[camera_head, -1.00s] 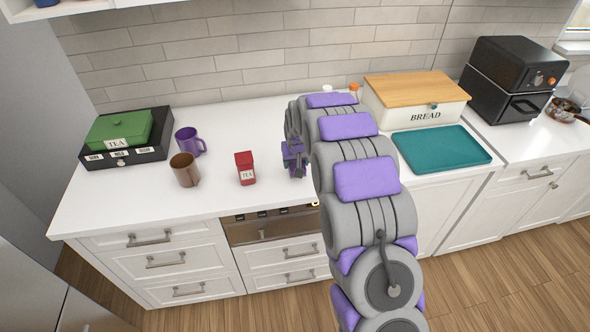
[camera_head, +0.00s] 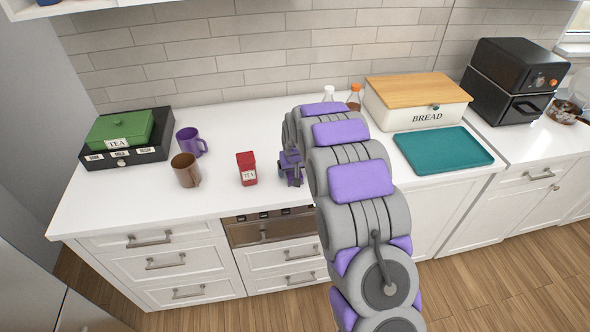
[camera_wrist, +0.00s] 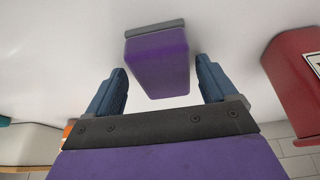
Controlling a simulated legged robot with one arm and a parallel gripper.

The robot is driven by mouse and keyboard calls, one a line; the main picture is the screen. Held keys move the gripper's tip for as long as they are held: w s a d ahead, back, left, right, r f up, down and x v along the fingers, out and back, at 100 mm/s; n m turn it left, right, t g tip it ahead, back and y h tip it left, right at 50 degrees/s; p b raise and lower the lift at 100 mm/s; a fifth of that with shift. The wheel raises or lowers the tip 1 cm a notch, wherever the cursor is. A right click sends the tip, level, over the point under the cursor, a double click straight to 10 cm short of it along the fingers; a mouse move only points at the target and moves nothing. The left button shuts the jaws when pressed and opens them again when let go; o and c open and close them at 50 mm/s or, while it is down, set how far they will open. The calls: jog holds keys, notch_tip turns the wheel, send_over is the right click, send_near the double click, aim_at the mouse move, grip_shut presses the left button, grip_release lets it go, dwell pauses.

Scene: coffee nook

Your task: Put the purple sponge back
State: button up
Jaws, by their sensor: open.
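The purple sponge (camera_wrist: 157,62), with a grey layer along one edge, is between the two blue fingers of my gripper (camera_wrist: 161,78) in the wrist view. The fingers are open, with a gap on each side of the sponge. The white counter (camera_wrist: 50,50) is behind it. In the head view my gripper (camera_head: 292,168) is low over the counter, just right of the red tea tin (camera_head: 246,168). The arm partly hides it, and I cannot tell the sponge from the purple gripper parts there.
The red tin also stands close by in the wrist view (camera_wrist: 297,80). A brown mug (camera_head: 186,171), a purple mug (camera_head: 190,142) and a black tea box (camera_head: 126,156) stand left. Two bottles (camera_head: 354,98), a bread box (camera_head: 415,105) and a teal tray (camera_head: 443,150) are right.

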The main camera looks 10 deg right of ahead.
jog(key=shift+a+r, duration=0.35)
jog(key=shift+a, duration=0.1)
jog(key=p+v, duration=0.3)
jog(key=v, duration=0.8)
jog(key=s+r+g, duration=0.1)
jog(key=s+r, duration=0.2)
jog(key=s, duration=0.3)
jog(key=s+d+r+g, duration=0.1)
jog(key=s+r, duration=0.1)
jog(key=s, duration=0.5)
jog(key=s+r+g, duration=0.1)
jog(key=s+r, duration=0.2)
jog(key=s, duration=0.3)
jog(key=s+r+g, duration=0.1)
jog(key=s+g, duration=0.2)
jog(key=s, duration=2.6)
jog(key=shift+s+a+r, duration=0.2)
jog(key=shift+s, duration=0.05)
jog(key=shift+c, duration=0.3)
